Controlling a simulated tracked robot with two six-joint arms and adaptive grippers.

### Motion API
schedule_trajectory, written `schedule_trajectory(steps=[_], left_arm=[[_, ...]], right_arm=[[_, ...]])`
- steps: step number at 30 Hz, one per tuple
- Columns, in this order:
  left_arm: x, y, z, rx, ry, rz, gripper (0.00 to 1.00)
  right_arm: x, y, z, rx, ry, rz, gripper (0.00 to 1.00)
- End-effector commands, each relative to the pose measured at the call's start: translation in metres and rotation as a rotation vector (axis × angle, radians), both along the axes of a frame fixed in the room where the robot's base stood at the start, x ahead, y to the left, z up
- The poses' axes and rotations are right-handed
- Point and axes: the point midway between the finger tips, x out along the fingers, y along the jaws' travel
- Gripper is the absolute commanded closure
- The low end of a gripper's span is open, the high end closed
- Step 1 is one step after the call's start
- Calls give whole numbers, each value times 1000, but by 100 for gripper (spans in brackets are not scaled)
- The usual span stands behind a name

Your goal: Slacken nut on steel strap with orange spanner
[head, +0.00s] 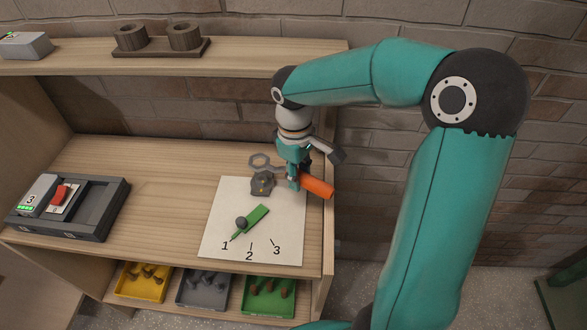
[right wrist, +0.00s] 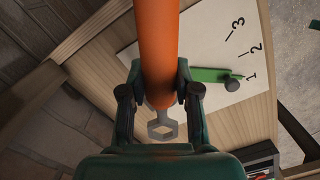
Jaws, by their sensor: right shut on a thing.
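The orange spanner has an orange handle (head: 318,187) and a grey open ring head (head: 260,161). My right gripper (head: 297,180) is shut on it, over the shelf near the card's upper right. In the right wrist view the orange handle (right wrist: 157,45) lies between the fingers and the grey ring (right wrist: 163,130) shows beyond them. A dark grey fitting (head: 262,184) with small yellowish spots stands at the card's top edge, just below the ring in the picture. The ring appears apart from it. I cannot make out the steel strap or nut clearly. My left gripper is out of view.
A white card (head: 225,200) marked 1, 2, 3 carries a green pointer (head: 256,216) with a dark knob, directed at 1. A dark tray (head: 98,205) with a red switch stands left. Yellow, grey and green bins sit below. An upper shelf (head: 240,55) overhangs behind.

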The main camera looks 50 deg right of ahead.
Motion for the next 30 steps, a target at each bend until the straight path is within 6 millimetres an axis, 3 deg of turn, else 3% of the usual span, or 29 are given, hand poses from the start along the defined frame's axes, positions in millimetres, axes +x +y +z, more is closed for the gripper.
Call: schedule_trajectory(steps=[7,17,30], left_arm=[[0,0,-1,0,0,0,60],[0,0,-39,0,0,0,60],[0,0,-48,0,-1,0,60]], right_arm=[[0,1,0,0,-1,3,100],[0,1,-47,0,1,4,100],[8,61,-41,0,-1,-502,100]])
